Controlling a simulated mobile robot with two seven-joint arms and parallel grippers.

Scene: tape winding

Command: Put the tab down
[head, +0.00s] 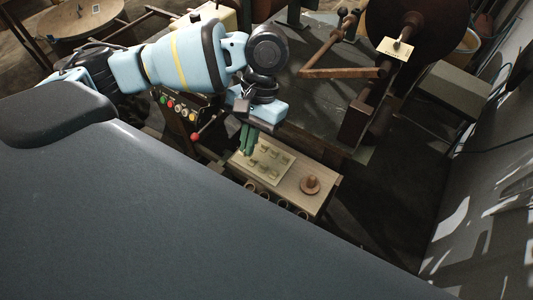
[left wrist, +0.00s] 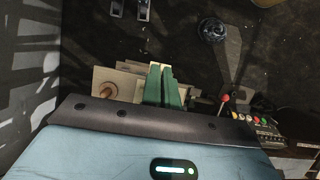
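My left gripper (head: 247,152) points down with green fingers just above a pale board (head: 283,163) that bears several small light tabs (head: 270,151). The fingers also show in the left wrist view (left wrist: 160,68), where their tips are very close together. The board lies on a small wooden stand (head: 318,205), left of a round wooden knob (head: 310,185). The knob shows left of the fingers in the left wrist view (left wrist: 107,89). My right gripper is in neither view.
A red-tipped lever (head: 196,137) and a panel of coloured buttons (head: 180,108) stand left of the gripper. Behind is a dark machine bench with a rusty bar (head: 340,72), and a large brown reel (head: 425,30) with a paper label (head: 398,48). A wall closes the right side.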

